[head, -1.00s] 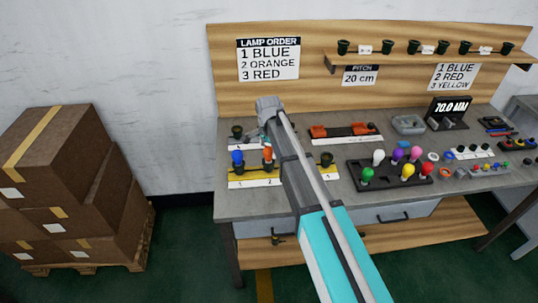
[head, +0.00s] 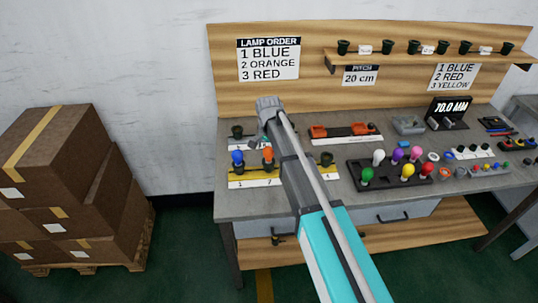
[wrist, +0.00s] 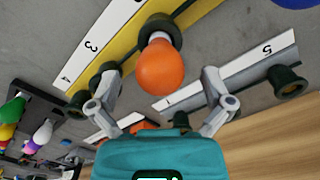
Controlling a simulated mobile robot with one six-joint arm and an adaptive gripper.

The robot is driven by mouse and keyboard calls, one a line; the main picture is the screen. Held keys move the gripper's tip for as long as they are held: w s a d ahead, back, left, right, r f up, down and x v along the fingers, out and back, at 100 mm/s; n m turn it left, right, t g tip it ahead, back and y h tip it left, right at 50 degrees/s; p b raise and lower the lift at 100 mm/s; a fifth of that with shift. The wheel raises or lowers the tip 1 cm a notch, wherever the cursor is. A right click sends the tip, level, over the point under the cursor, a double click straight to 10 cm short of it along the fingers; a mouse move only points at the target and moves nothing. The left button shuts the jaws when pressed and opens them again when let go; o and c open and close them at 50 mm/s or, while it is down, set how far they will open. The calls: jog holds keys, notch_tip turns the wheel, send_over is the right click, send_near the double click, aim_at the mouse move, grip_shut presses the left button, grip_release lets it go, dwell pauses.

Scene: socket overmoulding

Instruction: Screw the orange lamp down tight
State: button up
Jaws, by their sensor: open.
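The orange lamp (head: 268,154) stands in a dark socket on the yellow-and-white strip (head: 240,184), right of the blue lamp (head: 237,156). In the wrist view the orange lamp (wrist: 163,65) is seen bulb-end on, with its base at the dark socket (wrist: 158,28). I cannot tell whether it is fully seated. My gripper (wrist: 160,88) is open, its two fingers apart on either side of the bulb's near end, with visible gaps and no contact. In the head view my arm hides the gripper and part of the strip.
A second white strip (wrist: 230,75) with dark sockets lies close to the right finger. A black tray (head: 357,182) of coloured lamps stands right of my arm. Cardboard boxes (head: 60,175) stand left of the bench.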

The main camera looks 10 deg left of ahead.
jog(key=shift+n, duration=0.3)
jog(key=shift+n, duration=2)
jog(key=shift+n, duration=2.3)
jog(key=shift+n, duration=2.3)
